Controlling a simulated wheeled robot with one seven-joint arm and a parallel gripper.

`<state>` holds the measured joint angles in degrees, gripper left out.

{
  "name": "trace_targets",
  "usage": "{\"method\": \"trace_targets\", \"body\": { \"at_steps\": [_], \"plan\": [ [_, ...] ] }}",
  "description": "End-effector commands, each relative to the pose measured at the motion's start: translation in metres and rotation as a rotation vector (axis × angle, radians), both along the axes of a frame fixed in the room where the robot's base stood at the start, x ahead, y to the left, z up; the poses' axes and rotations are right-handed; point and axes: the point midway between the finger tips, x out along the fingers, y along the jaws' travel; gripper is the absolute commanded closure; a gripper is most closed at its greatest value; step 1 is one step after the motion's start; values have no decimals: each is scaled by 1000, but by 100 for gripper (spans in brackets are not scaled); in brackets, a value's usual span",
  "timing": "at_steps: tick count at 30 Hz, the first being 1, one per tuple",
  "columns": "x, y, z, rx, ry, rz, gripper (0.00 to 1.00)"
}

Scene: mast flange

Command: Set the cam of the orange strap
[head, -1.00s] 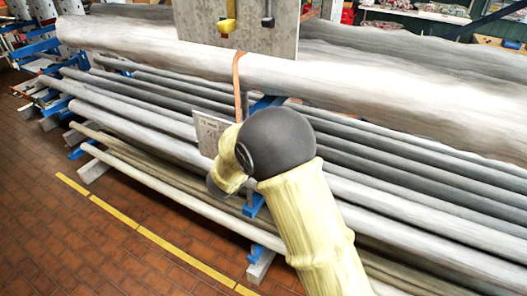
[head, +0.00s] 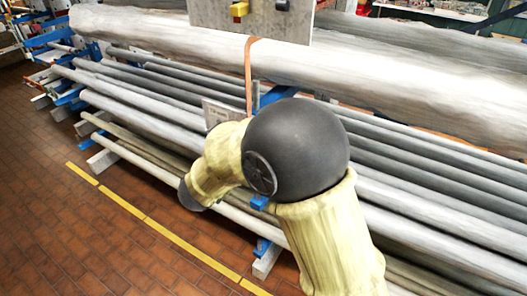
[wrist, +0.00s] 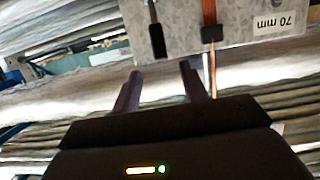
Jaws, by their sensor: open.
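The orange strap (head: 249,75) hangs from a large grey plate (head: 275,20) down beside a smaller plate (head: 219,111) in the head view. In the wrist view, a grey plate (wrist: 258,18) labelled "70 mm" appears upside down. The orange strap (wrist: 209,12) crosses it through a small black block (wrist: 211,33), perhaps the cam; I cannot tell its setting. A dark lever-like part (wrist: 157,38) lies left of the block. My gripper (wrist: 160,70) is open and empty, its fingertips apart from the plate's edge.
Long pale and grey poles (head: 400,75) lie stacked on a blue rack behind my arm. A yellow part (head: 239,10) sits on the large plate. A yellow line (head: 150,219) crosses the brick floor (head: 60,230), which is clear at left.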

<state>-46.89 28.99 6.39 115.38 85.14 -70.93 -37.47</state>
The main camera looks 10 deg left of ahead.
Motion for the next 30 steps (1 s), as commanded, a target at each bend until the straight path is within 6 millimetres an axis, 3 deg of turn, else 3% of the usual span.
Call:
{"method": "trace_targets", "body": {
  "at_steps": [9,20,27,30],
  "plan": [
    [-50,21,13,0,1,2,56],
    [-57,23,16,-1,2,2,56],
    [-42,17,18,27,-4,36,100],
    [-23,7,20,69,-6,100,100]
  ]
}}
